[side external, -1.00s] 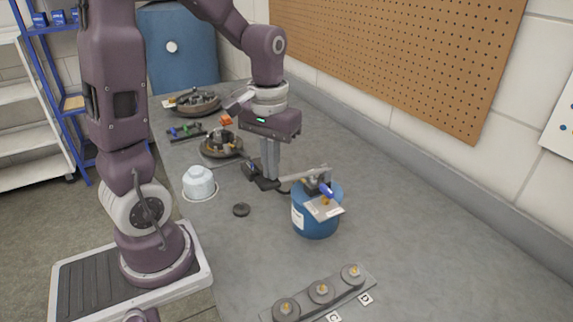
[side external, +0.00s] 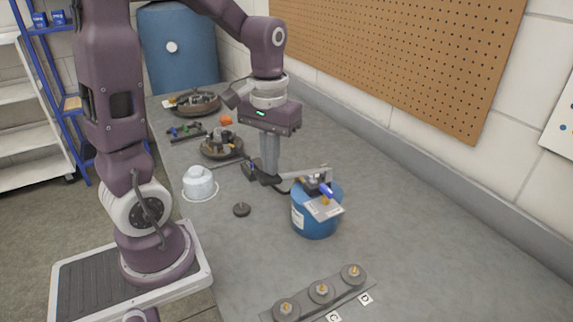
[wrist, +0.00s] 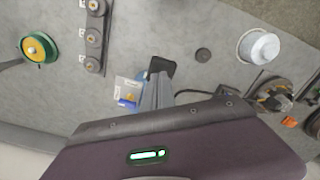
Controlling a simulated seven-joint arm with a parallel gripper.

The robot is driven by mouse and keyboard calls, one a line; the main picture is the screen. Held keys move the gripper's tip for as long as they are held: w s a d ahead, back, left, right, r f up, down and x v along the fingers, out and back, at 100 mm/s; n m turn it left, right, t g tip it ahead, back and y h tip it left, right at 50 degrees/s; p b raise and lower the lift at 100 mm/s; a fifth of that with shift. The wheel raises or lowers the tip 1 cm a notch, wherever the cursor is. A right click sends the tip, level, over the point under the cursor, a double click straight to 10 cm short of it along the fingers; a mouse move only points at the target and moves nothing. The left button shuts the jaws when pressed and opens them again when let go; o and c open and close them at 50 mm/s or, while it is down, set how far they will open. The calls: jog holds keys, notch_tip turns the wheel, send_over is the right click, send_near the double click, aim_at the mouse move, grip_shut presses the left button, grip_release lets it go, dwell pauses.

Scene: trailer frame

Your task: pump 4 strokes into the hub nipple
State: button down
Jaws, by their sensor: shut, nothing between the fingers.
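A dark hose shows between gripper and canister. In the wrist view, my fingers (wrist: 158,82) hide most of the pump. A brown hub (side external: 221,148) with upright fittings lies behind the gripper; a nipple on it is too small to make out.
A second round hub (side external: 194,103) lies farther back. A white lidded jar (side external: 199,185) and a small dark disc (side external: 242,210) are left of the pump. A strip of several knobs (side external: 321,292) lies in front. The bench right of the canister is clear.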

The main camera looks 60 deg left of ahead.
aim_at(269, 183)
jog(key=shift+s+f, duration=0.2)
jog(key=shift+f, duration=0.45)
jog(key=shift+s+f, duration=0.15)
jog(key=shift+f, duration=1.05)
jog(key=shift+f, duration=0.9)
jog(key=shift+w+r, duration=0.15)
jog(key=shift+r, duration=0.95)
jog(key=shift+w+r, duration=0.2)
jog(key=shift+r, duration=0.9)
jog(key=shift+w+r, duration=0.15)
jog(key=shift+r, duration=0.95)
